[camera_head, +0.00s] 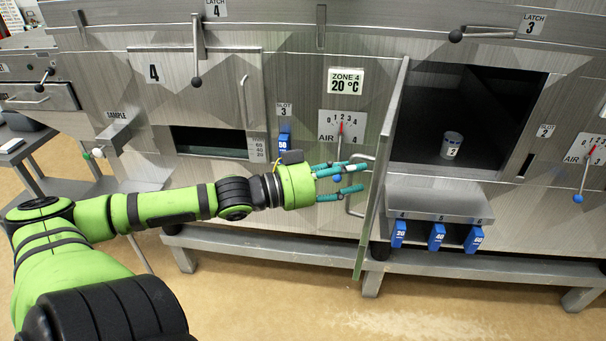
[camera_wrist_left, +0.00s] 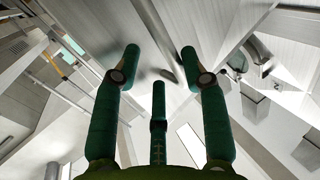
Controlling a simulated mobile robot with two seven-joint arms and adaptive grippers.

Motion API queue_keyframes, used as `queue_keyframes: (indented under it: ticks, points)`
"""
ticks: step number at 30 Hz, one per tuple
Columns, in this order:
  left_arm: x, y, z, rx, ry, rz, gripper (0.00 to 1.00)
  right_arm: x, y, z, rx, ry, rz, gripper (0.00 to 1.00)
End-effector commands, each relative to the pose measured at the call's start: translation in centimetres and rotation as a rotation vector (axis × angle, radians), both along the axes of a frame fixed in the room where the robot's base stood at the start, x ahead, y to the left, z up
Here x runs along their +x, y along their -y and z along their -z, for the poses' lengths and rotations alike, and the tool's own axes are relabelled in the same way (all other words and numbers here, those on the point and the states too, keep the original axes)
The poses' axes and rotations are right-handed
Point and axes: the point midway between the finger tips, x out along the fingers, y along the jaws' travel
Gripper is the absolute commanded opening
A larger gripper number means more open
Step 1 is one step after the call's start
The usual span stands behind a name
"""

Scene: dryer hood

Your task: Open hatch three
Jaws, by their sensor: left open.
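The door of hatch three (camera_head: 381,170) stands swung out, nearly edge-on to the head camera. The dark opening (camera_head: 480,115) to its right is uncovered, with a grey cup marked 2 (camera_head: 452,145) inside. The latch 3 lever (camera_head: 485,35) lies about level above the opening, its black knob to the left. My left gripper (camera_head: 350,180) is open on the outer, left side of the door, by the door's bar handle (camera_head: 362,157). I cannot tell whether they touch. In the left wrist view its green fingers (camera_wrist_left: 160,70) are spread, with nothing clearly held. My right gripper is out of view.
Closed hatch 4 (camera_head: 195,90) and its hanging latch lever (camera_head: 197,55) are left of the door. A steel shelf (camera_head: 440,203) with blue tags juts out below the opening. Red-pointer air levers (camera_head: 340,135) hang on the front. The floor (camera_head: 300,300) ahead is clear.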

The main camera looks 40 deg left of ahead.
Motion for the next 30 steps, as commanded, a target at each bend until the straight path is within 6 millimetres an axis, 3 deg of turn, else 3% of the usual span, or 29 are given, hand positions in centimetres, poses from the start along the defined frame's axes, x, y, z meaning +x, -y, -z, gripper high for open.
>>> queue_keyframes:
  ticks: [30]
  points:
    - [-7.1, -4.0, 0.1, -0.001, 0.000, -0.001, 0.43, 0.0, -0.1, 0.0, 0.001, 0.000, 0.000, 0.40]
